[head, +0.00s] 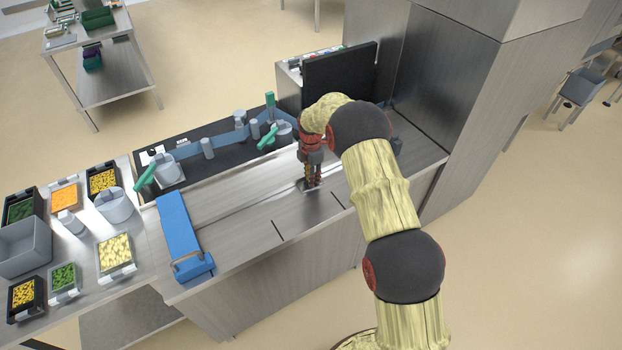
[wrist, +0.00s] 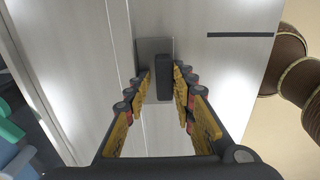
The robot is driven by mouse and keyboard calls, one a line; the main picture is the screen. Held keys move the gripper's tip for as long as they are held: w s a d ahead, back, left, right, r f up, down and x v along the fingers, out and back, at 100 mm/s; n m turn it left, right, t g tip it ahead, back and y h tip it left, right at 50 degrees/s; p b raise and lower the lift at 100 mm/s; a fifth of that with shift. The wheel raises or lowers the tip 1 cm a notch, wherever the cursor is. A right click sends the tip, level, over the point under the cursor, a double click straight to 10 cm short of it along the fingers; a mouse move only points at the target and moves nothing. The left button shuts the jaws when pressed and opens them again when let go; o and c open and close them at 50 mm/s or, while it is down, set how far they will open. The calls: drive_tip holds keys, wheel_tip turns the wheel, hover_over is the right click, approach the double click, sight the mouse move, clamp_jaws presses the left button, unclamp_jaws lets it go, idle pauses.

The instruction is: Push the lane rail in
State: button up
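My gripper (head: 312,180) points down at the steel counter in the head view. In the wrist view my gripper (wrist: 164,82) has its two yellow-padded fingers apart, on either side of a dark upright block (wrist: 163,75). A narrow gap seems to show on each side of the block. The block stands on a small grey plate (wrist: 146,48) on the counter; the plate also shows under my gripper in the head view (head: 309,190). I cannot tell for sure whether this plate and block are the lane rail. My fingers hide the block in the head view.
A blue bar with a metal handle (head: 178,228) lies across the counter's left end. Green-handled levers (head: 146,174) and a blue strip (head: 230,137) stand along the back. Food trays (head: 115,252) are at left. A tall steel housing (head: 440,75) is at right. Dark slots mark the counter front.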

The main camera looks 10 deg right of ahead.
wheel_tip(320, 180, up, 12)
idle(0.5)
idle(0.4)
drive_tip(key=s+f+m+g, duration=0.1)
drive_tip(key=s+m, duration=0.7)
drive_tip(key=m, duration=0.2)
drive_tip(key=s+r+m+t, duration=0.2)
drive_tip(key=s+r+m, duration=0.2)
drive_tip(key=s+r, duration=0.4)
drive_tip(key=s+d+r+m+t, duration=0.1)
drive_tip(key=s+r+m+t, duration=0.1)
drive_tip(key=s+r, duration=0.7)
drive_tip(key=s+r+m+t, duration=0.2)
drive_tip(key=s+r+m, duration=0.3)
drive_tip(key=s, duration=1.5)
wheel_tip(320, 180, up, 4)
drive_tip(key=shift+s+d+f+m+t, duration=0.1)
drive_tip(key=shift+s+d+m+t, duration=0.05)
drive_tip(key=shift+d+m+t, duration=0.15)
